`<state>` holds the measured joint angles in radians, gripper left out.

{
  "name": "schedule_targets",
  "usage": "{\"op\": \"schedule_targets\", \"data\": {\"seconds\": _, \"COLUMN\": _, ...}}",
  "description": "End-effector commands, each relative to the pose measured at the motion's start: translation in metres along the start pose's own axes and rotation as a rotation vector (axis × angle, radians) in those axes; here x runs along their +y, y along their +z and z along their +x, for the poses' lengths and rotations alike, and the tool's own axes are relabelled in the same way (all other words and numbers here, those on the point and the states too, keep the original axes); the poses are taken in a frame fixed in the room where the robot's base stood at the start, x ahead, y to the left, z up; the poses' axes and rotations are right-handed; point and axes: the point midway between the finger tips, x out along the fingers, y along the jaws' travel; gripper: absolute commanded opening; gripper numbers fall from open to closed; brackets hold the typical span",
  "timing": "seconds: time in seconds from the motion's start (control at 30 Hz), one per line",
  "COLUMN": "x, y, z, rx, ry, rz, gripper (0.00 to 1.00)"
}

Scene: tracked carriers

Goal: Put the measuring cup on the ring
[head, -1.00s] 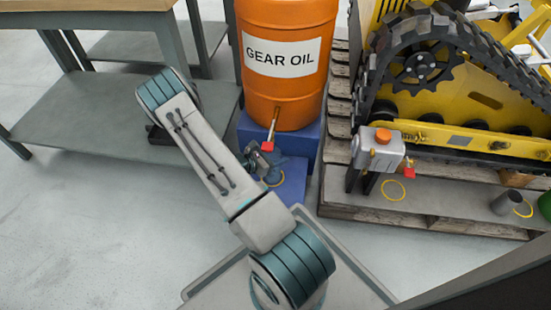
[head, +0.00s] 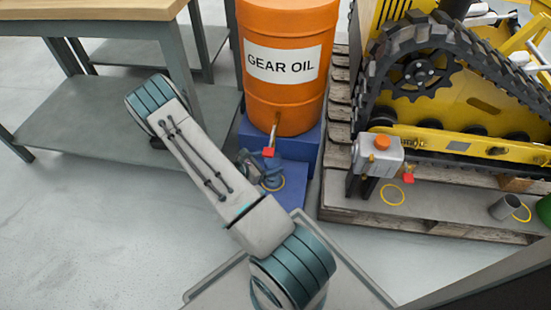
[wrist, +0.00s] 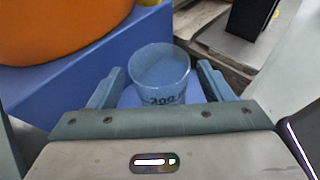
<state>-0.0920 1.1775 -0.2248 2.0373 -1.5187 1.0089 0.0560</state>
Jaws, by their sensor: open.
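The measuring cup (wrist: 160,92) is clear and bluish, with a "200" mark on its side. In the wrist view it stands upright between the two spread fingers of my gripper (wrist: 161,82), with a gap on each side. In the head view my gripper (head: 260,172) is low over the blue step below the drum, beside a yellow ring (head: 284,183). The cup is hard to make out there, so I cannot tell whether it stands within this ring. No ring shows around the cup's base in the wrist view.
The orange gear oil drum (head: 285,95) with a red-handled tap (head: 268,152) stands behind on a blue stand (head: 300,148). A workbench (head: 110,105) is at left.

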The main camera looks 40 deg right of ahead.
Motion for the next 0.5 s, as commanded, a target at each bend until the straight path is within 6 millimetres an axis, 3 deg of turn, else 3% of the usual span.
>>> {"op": "schedule_targets", "data": {"seconds": 0.03, "x": 0.001, "y": 0.005, "z": -0.015, "rx": 0.0, "ry": 0.005, "rz": -0.002, "gripper": 0.73}}
{"op": "schedule_targets", "data": {"seconds": 0.2, "x": 0.001, "y": 0.004, "z": -0.05, "rx": 0.0, "ry": 0.003, "rz": 0.0, "gripper": 0.73}}
{"op": "schedule_targets", "data": {"seconds": 0.5, "x": 0.0, "y": 0.003, "z": -0.082, "rx": 0.002, "ry": -0.004, "rz": 0.007, "gripper": 0.73}}
